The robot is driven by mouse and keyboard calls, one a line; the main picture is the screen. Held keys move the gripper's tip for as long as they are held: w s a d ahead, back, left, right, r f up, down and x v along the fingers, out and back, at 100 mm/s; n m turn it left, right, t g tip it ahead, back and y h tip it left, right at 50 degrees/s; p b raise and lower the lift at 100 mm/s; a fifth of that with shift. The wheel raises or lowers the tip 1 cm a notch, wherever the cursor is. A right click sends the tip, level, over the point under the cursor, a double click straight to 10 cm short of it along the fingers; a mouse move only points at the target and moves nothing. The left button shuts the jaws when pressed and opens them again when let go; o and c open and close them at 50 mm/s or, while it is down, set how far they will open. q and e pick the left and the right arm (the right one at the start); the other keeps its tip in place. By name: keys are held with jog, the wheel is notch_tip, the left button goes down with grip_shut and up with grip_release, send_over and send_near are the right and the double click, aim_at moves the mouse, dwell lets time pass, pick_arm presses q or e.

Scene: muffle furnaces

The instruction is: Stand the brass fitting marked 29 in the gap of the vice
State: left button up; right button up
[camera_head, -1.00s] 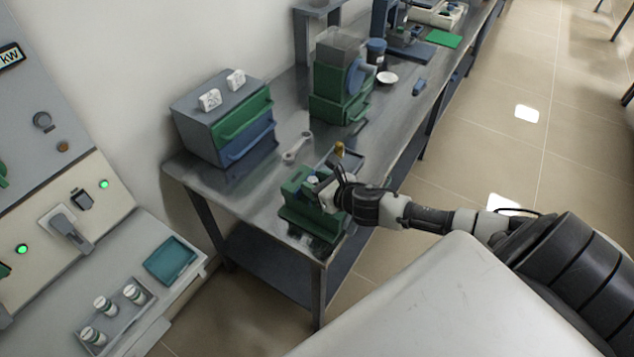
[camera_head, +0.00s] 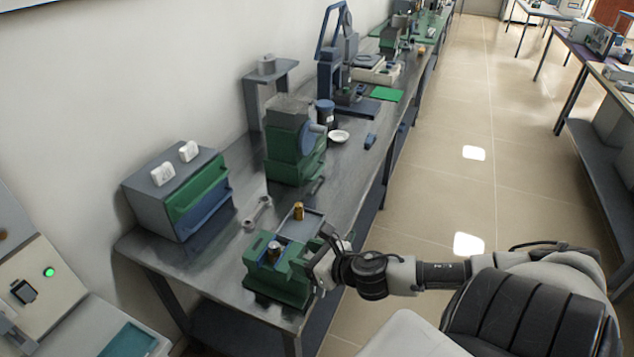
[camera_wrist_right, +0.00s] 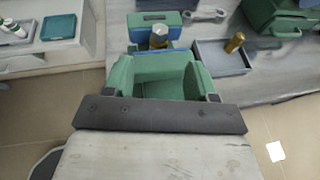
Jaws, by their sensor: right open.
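The green vice (camera_head: 285,280) stands at the near end of the metal bench. A fitting (camera_head: 273,251) stands upright in its gap; in the right wrist view the fitting (camera_wrist_right: 159,37) shows a grey top and a brass-coloured lower part. A second brass fitting (camera_head: 298,211) stands in a shallow grey tray (camera_wrist_right: 222,65) beside the vice. No number is readable on either fitting. My right gripper (camera_head: 324,262) is open and empty, at the vice's right side and apart from the fitting. In the right wrist view its fingertips (camera_wrist_right: 160,95) are wide apart in front of the vice.
A wrench (camera_head: 258,213) lies on the bench behind the vice. A drawer box (camera_head: 150,205) stands to the left, and a green machine (camera_head: 295,150) behind. A white dish (camera_head: 339,136) and a blue object (camera_head: 370,141) are farther back. The aisle at right is clear.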

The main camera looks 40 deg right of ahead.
jog(key=shift+v, duration=1.5)
